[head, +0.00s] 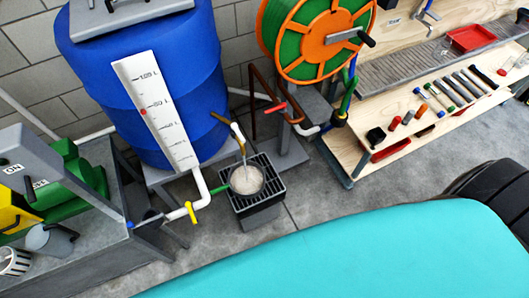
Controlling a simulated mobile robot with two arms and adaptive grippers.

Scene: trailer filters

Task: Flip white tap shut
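A tap (238,132) with a pale, whitish part hangs on a short spout right of the blue barrel. It is small, and I cannot make out its handle's position clearly. A thin pale stream seems to run from it into a round pot (246,180) with whitish contents, on a black grated stand (265,207). Other handles nearby are red (276,107), yellow (192,212) and green (222,190). Neither of my grippers is in view.
The blue barrel (205,60) carries a white level gauge (150,90). An orange and green hose reel (315,35) and a wooden tool bench (350,160) stand to the right. A large turquoise surface (370,250) fills the foreground. Grey floor between is clear.

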